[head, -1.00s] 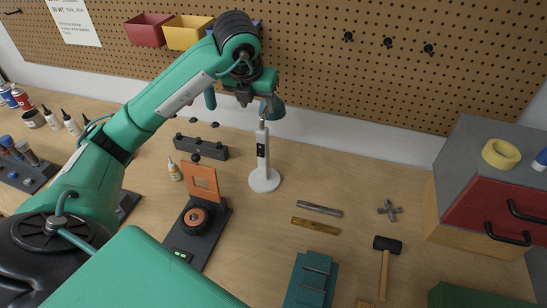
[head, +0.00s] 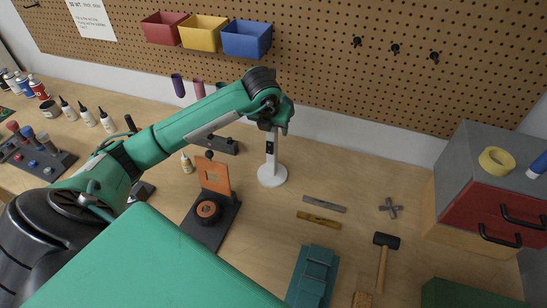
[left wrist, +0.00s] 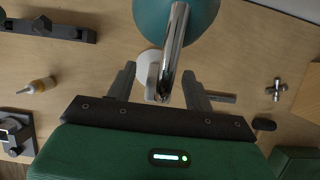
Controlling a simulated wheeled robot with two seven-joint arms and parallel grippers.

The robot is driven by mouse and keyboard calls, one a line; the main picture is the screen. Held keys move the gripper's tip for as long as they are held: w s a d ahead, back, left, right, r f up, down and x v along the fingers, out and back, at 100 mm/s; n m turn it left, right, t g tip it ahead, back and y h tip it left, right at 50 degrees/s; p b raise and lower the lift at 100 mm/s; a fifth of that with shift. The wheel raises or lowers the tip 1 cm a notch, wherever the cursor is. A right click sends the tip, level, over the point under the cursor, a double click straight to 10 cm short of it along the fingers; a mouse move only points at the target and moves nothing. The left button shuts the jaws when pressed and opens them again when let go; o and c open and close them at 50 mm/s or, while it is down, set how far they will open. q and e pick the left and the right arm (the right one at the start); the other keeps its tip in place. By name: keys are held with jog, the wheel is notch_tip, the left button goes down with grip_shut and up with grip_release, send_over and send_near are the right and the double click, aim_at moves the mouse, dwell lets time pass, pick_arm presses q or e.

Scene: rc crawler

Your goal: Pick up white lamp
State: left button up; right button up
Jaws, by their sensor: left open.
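The white lamp (head: 271,175) stands upright on the bench in the head view, with a round white base and a slim white post. Its upper part is hidden behind my left arm. In the left wrist view a teal shade (left wrist: 172,22) and a shiny metal stem show above part of the white base (left wrist: 146,62). My left gripper (left wrist: 159,72) is open, its two fingers on either side of the stem; I cannot tell whether either touches it. In the head view the left gripper (head: 269,124) is at the lamp's top. My right gripper is not in view.
An orange-and-black stand (head: 213,190) is left of the lamp, with a small glue bottle (head: 187,163) and a dark block behind. Steel and brass bars (head: 320,220) and a mallet (head: 385,244) lie to the right. A red drawer box (head: 490,200) is at far right.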

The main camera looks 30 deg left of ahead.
pick_arm(q)
jog(key=shift+w+f, duration=0.25)
jog(key=shift+f, duration=0.4)
grip_shut()
jog(key=shift+r, duration=0.1)
jog(key=shift+a+r, duration=0.1)
